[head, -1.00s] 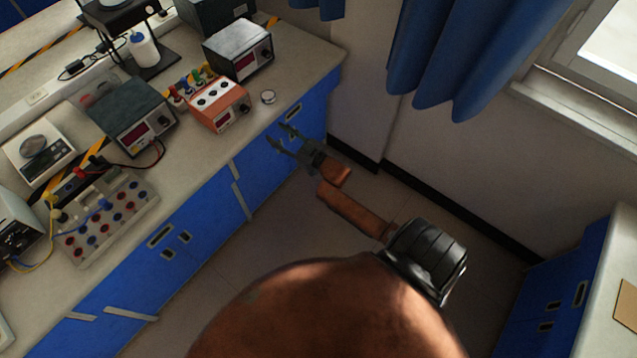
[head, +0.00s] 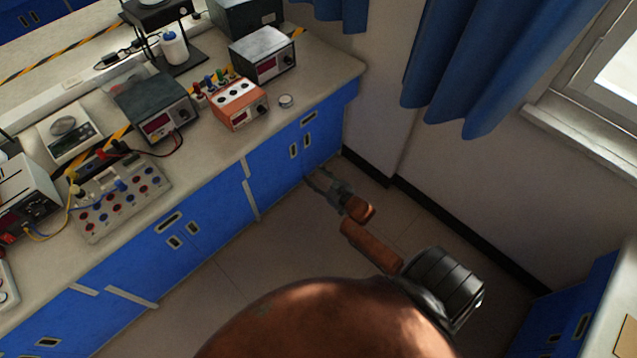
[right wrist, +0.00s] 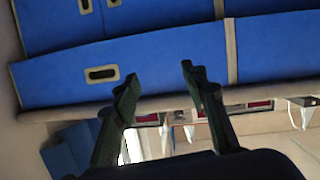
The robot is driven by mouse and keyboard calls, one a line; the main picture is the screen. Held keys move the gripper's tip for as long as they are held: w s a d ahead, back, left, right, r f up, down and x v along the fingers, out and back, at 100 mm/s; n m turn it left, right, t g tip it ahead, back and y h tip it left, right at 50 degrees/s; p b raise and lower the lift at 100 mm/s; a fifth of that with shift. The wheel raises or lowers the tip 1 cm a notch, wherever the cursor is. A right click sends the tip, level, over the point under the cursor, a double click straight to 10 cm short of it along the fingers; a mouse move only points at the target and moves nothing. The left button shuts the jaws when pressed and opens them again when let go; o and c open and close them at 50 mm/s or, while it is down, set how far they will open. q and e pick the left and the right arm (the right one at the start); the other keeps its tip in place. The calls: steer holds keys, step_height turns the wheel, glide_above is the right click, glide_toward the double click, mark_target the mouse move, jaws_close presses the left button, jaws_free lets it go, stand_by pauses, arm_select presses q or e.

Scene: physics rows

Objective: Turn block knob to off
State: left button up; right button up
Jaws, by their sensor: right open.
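An orange box (head: 239,103) with a white top panel and round dark fittings stands near the front edge of the bench. Its front carries a small display and a small dark control. Nearby devices also have knobs, and I cannot tell which knob is the block knob or its setting. My right gripper (head: 318,180) is open and empty, in front of the blue cabinet doors, below the bench top and apart from the box. In the right wrist view its two dark fingers (right wrist: 160,78) are spread before a blue drawer front. My left gripper is not in view.
The bench top (head: 325,75) holds a grey-topped meter (head: 262,54), a dark power supply (head: 157,108), a scale (head: 70,134) and a terminal board (head: 122,197). Blue curtains (head: 480,65) hang at right. The floor is clear.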

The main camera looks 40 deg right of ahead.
steer(key=shift+s+f, duration=0.35)
steer(key=shift+f, duration=0.25)
steer(key=shift+s+f, duration=0.3)
steer(key=shift+f, duration=0.25)
steer(key=s+a+f+g+h, duration=0.1)
steer(key=s+f+g, duration=0.3)
steer(key=s+f, duration=0.85)
steer(key=s+a+f+g, duration=0.25)
steer(key=s+f, duration=0.75)
steer(key=f, duration=0.5)
steer(key=s+a+f+g, duration=0.2)
steer(key=s+f, duration=0.2)
steer(key=s, duration=0.7)
steer(key=s+a+f+g, duration=0.3)
steer(key=s+f, duration=0.2)
steer(key=s, duration=0.6)
steer(key=s+a+f+g, duration=0.3)
steer(key=s+f, duration=0.1)
steer(key=s, duration=0.8)
steer(key=shift+a+f+y, duration=0.2)
steer(key=shift+a+y, duration=0.05)
steer(key=shift+y, duration=0.15)
